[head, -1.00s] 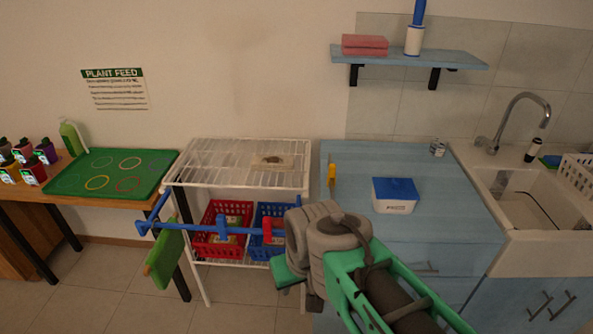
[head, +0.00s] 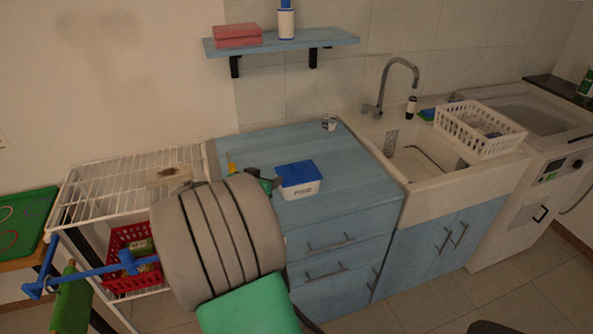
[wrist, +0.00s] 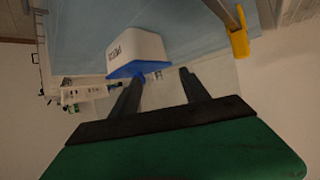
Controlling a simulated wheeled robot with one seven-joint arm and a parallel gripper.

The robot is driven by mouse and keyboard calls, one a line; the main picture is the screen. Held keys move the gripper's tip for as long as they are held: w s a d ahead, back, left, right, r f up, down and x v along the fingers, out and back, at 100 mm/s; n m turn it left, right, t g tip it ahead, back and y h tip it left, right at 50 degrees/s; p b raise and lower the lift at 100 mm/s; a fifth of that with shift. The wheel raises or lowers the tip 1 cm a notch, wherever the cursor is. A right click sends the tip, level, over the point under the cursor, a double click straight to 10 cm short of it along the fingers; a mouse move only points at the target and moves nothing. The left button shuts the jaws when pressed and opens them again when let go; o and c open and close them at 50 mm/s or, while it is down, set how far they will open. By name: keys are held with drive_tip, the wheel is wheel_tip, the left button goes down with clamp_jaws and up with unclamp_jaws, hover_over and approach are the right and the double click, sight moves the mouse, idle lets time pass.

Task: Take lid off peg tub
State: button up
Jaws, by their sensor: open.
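The peg tub (head: 301,188) is a white box with a blue lid (head: 296,173), upright on the blue counter. In the wrist view the tub (wrist: 138,47) appears inverted, its blue lid (wrist: 130,69) facing my fingers. The lid is on the tub. My gripper (wrist: 160,90) is open and empty, its two dark fingers apart just short of the lid. In the head view my gripper (head: 268,183) is partly hidden behind my thick grey arm link, close to the tub's left side. I cannot tell whether a finger touches it.
A yellow object (wrist: 239,40) stands at the counter's left edge. The white wire rack (head: 115,190) is left of the counter, with a red basket (head: 122,240) below. The sink (head: 425,165) is to the right. A wall shelf (head: 285,43) hangs above.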

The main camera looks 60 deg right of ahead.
sight(296, 167)
drive_tip(key=shift+m+g+h, duration=0.7)
drive_tip(key=shift+g+h, duration=0.1)
drive_tip(key=s+d, duration=0.4)
drive_tip(key=d, duration=0.1)
drive_tip(key=shift+s+r, duration=0.25)
drive_tip(key=shift+s, duration=0.05)
drive_tip(key=p+x, duration=0.2)
drive_tip(key=x, duration=0.5)
drive_tip(key=shift+w+d+f, duration=0.1)
drive_tip(key=shift+d+f, duration=0.05)
drive_tip(key=shift+c, duration=0.4)
clamp_jaws()
